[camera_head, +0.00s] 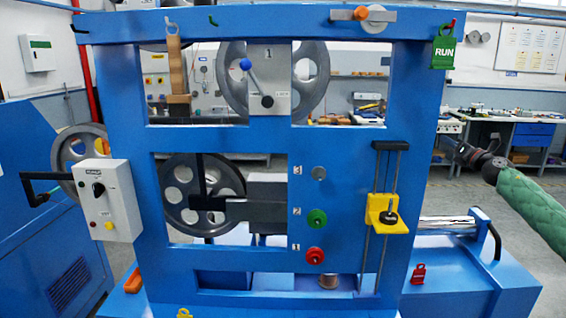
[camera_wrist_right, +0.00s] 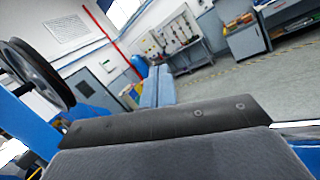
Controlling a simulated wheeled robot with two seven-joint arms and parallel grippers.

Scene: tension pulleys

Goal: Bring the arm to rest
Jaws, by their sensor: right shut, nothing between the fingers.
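My right arm (camera_head: 533,205), in a green quilted sleeve, comes in from the right edge in the head view. My right gripper (camera_head: 461,150) is dark, shut and empty. It appears beside the right post of the blue machine frame (camera_head: 425,150), apart from the yellow clamp (camera_head: 381,212) on its rods. My left gripper is not in view. In the right wrist view, a dark bar (camera_wrist_right: 165,124) and a grey padded surface (camera_wrist_right: 180,158) fill the foreground, with no object held.
Spoked wheels (camera_head: 203,195) show in the frame's openings. A grey control box (camera_head: 108,200) with a crank is at left. A green RUN tag (camera_head: 444,50) hangs at upper right; a red padlock-shaped tag (camera_head: 418,273) is on the base. Open floor lies right, before a blue workbench (camera_head: 533,135).

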